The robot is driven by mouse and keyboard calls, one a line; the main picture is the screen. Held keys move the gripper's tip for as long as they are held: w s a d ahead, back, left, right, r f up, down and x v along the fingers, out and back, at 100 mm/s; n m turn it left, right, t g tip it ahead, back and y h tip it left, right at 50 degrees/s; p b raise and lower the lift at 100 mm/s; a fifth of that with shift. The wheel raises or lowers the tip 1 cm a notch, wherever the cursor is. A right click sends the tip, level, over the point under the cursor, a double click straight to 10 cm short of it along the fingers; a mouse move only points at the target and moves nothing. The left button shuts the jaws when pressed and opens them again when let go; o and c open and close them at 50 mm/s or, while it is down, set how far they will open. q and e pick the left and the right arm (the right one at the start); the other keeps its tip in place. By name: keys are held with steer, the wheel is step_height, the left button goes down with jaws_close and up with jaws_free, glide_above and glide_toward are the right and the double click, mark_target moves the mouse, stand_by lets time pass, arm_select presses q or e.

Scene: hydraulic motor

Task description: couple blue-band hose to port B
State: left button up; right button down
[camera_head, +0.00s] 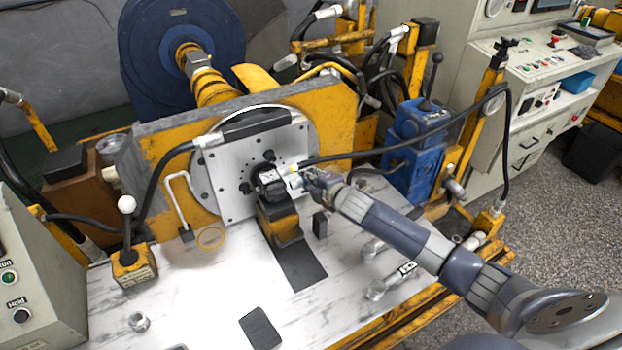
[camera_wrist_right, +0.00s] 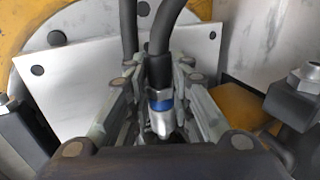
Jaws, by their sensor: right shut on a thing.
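The blue-band hose is a black hose with a metal end fitting and a blue ring (camera_wrist_right: 161,105). In the right wrist view the fitting sits between the fingers of my right gripper (camera_wrist_right: 158,75), which is shut on it. In the head view this gripper (camera_head: 308,181) is just right of the dark hydraulic motor (camera_head: 268,181). The hose (camera_head: 420,145) runs from there to the right. I cannot tell whether the fitting touches a port, and the label of port B is not readable. My left gripper is not in view.
The motor stands on a yellow bracket (camera_head: 281,224) before a silver plate (camera_head: 232,185). Another black hose (camera_head: 158,181) joins the plate's upper left. A ball-topped lever (camera_head: 127,205) stands at left. A dark pad (camera_head: 259,327) lies on the white bench; its front middle is largely clear.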

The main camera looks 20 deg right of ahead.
steer(key=shift+a, duration=0.7)
steer(key=c, duration=1.3)
jaws_free()
steer(key=shift+c, duration=0.2)
steer(key=shift+s, duration=0.1)
steer(key=p+v, duration=0.6)
steer(key=v, duration=0.1)
steer(key=v, duration=1.2)
